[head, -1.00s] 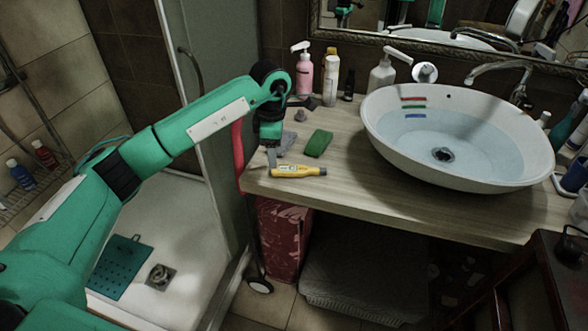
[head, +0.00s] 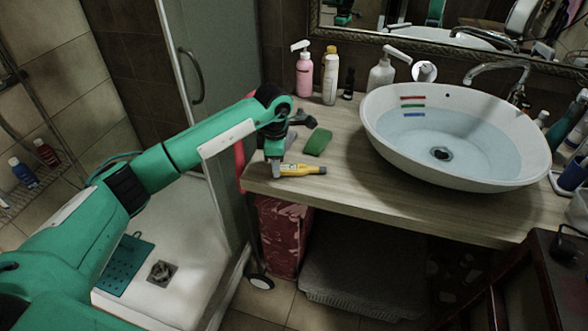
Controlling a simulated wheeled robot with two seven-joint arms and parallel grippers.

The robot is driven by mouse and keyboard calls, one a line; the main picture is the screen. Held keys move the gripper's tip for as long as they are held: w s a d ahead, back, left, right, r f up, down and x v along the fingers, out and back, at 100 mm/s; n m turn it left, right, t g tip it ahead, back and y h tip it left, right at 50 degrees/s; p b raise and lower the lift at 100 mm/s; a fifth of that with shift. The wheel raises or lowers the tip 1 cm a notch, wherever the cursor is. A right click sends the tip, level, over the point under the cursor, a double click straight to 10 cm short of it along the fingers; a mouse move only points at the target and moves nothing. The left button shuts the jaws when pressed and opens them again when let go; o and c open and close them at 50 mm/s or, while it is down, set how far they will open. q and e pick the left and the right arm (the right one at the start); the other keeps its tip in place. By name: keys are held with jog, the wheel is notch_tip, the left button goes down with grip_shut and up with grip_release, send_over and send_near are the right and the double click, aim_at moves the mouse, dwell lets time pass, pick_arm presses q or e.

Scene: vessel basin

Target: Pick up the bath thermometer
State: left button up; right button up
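The bath thermometer (head: 303,170) is a yellow stick with a dark tip. It lies on the wooden counter near its front left edge. My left gripper (head: 276,172) points down at the thermometer's left end, which it partly covers. The fingers are small and dark here, and I cannot tell whether they are open or closed on it. My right gripper is not in view.
A green sponge (head: 318,142) lies just behind the thermometer. A white basin (head: 455,170) with water fills the counter's right part. Several bottles, including a pink one (head: 304,75), stand along the back. The counter (head: 345,180) in front of the basin is clear.

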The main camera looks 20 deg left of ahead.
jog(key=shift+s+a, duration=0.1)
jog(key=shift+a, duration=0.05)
pick_arm(q)
jog(key=shift+r, duration=0.2)
jog(key=shift+r, duration=0.25)
notch_tip(320, 180, up, 19)
jog(key=b, duration=0.2)
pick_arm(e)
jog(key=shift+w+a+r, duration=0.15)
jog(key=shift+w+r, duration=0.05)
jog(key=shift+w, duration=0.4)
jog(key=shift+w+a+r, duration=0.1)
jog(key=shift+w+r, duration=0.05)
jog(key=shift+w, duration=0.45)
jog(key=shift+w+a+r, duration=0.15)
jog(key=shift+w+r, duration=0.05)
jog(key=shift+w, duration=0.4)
